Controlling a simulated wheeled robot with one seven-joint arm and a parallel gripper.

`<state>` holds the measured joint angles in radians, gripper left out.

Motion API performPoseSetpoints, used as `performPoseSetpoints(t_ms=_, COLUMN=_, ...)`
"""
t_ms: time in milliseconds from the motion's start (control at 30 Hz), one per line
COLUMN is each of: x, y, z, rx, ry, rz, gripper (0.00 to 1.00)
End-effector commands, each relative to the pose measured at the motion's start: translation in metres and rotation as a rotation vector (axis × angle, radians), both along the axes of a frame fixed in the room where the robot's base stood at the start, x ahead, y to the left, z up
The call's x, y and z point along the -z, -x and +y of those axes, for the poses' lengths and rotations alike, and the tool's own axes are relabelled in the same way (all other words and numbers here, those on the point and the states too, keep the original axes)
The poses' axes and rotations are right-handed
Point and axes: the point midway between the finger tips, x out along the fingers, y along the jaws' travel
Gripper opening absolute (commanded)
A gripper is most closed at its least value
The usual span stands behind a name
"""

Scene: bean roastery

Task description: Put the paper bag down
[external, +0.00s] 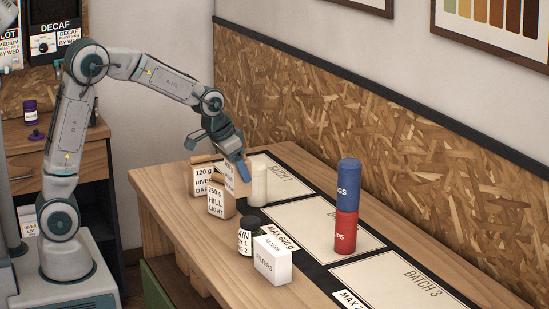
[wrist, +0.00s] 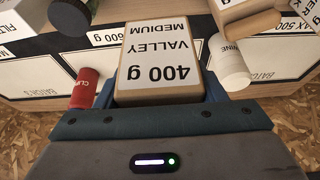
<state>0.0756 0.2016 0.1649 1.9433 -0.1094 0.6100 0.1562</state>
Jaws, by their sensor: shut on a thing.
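My gripper (external: 244,172) is shut on a paper bag, with one finger on each side of it. In the wrist view the bag (wrist: 160,60) is tan with a white label reading "400 g VALLEY MEDIUM". In the external view this bag (external: 230,178) is partly hidden by my gripper and by the bag in front. It is upright near the far left of the table, close to the Batch 1 mat (external: 290,183). I cannot tell whether its base touches the table.
The 120 g bag (external: 203,181) and 250 g bag (external: 221,202) stand close by. A cream cylinder (external: 259,186) stands to the right. A dark jar (external: 246,240), a white filters box (external: 272,262) and a blue can (external: 348,185) on a red can (external: 345,233) are further right. Batch 3 (external: 395,283) looks clear.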

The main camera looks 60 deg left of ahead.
Motion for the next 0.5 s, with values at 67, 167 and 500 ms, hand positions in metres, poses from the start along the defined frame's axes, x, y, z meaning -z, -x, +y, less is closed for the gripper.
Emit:
performPoseSetpoints(t_ms=67, x=0.010, y=0.000, z=0.000, rx=0.000, ry=0.000, rz=0.000, gripper=0.28)
performPoseSetpoints(t_ms=167, x=0.025, y=0.000, z=0.000, rx=-0.001, ry=0.001, rz=0.002, gripper=0.28)
performPoseSetpoints(t_ms=500, x=0.076, y=-0.001, z=0.000, rx=-0.001, ry=0.000, rz=-0.001, gripper=0.28)
